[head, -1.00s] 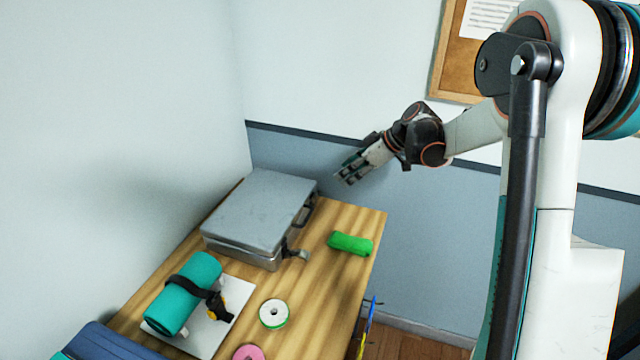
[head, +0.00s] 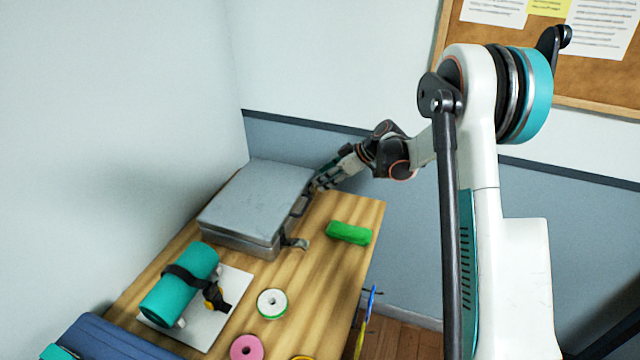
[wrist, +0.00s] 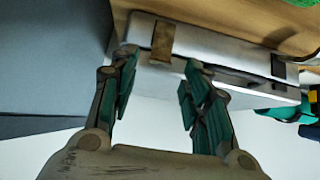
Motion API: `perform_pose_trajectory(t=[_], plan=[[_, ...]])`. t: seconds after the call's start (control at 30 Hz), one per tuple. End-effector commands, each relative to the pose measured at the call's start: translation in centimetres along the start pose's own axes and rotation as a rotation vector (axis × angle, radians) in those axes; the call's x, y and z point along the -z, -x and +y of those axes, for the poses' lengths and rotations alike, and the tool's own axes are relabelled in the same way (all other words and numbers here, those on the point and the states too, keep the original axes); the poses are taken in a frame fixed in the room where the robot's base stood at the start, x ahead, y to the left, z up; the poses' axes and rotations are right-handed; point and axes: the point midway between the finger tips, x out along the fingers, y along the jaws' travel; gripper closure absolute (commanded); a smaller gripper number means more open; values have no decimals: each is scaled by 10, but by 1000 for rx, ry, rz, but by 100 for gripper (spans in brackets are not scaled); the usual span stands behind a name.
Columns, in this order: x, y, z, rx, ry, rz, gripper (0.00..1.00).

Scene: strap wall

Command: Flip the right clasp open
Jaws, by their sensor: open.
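A grey metal case (head: 255,200) lies on the table, with a dark handle (head: 300,204) on its right-hand side. A clasp (head: 294,243) sticks out at the near end of that side. My gripper (head: 320,182) is at the far end of the same side and hides that part in the head view. In the wrist view, a brownish clasp (wrist: 162,41) sits on the case edge ahead of the gap between my open fingers (wrist: 155,85). The other clasp (wrist: 278,66) shows farther right. The fingers hold nothing; contact with the case cannot be told.
A green bundle (head: 349,233) lies on the table (head: 318,265) right of the case. A strapped teal roll (head: 178,285) rests on a white board (head: 235,290) nearer. White (head: 272,303) and pink (head: 247,348) tape rolls lie nearby. Walls stand behind and left.

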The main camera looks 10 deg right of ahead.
Motion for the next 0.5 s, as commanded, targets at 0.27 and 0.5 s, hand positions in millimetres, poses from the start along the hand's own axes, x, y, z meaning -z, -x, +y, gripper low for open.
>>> perform_pose_trajectory(t=[0.27, 0.5], plan=[[0, -28, 0, 0, 1, 0, 57], [0, -30, 0, 0, 0, 0, 57]])
